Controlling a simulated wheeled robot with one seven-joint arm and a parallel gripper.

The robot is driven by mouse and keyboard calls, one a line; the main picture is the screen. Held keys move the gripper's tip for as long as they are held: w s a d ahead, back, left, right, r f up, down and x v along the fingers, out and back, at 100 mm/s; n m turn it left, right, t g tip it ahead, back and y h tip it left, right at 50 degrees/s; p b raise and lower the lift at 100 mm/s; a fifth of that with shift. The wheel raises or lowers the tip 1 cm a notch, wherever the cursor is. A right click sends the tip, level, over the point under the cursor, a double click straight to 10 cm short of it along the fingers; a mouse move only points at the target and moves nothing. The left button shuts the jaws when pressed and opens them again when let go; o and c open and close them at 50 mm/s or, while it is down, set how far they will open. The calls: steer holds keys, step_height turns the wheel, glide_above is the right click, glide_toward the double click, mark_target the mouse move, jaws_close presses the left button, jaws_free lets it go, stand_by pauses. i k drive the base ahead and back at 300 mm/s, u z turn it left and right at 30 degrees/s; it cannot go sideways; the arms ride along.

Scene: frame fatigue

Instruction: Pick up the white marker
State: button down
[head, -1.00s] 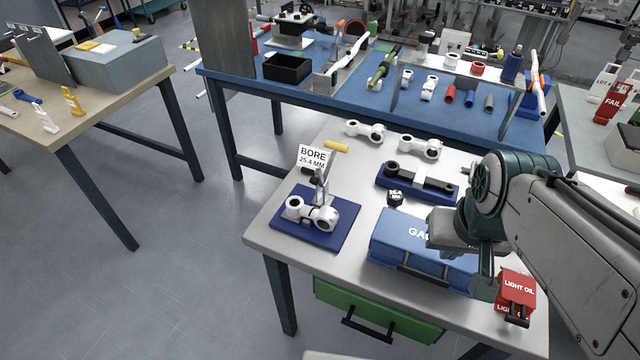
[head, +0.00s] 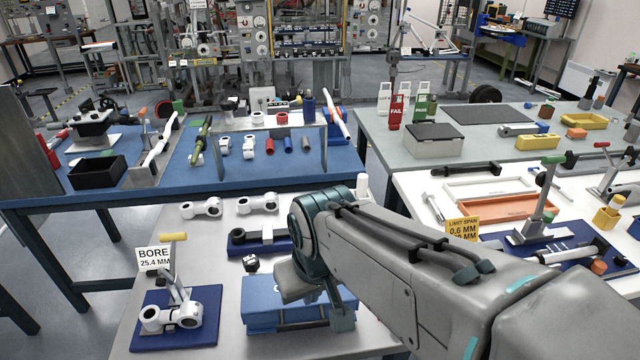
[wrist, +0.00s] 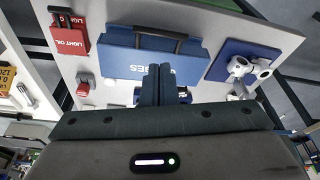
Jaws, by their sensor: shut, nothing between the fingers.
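I cannot pick out the white marker with certainty. A white upright cylinder (head: 362,187) shows just behind my arm in the head view, its lower part hidden; I cannot tell if it is the marker. In the wrist view a pale cylinder (wrist: 25,93) lies at the left edge, also unclear. My gripper (wrist: 160,70) is shut and empty, its dark fingers together in front of the blue gauge case (wrist: 125,60). In the head view my gripper (head: 341,310) hangs over the right part of that case (head: 262,292), and its tips are hard to make out.
The bore stand (head: 176,285) and white rods are on the grey bench's left. A red light oil container (wrist: 68,35) and a small red item (wrist: 83,88) are near the case. A white bench (head: 408,188) with a yellow limit sign (head: 462,229) lies right.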

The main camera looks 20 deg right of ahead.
mark_target(361, 186)
steer(key=u, duration=1.5)
steer(key=k, duration=0.7)
steer(key=z, duration=1.65)
steer(key=i, duration=0.5)
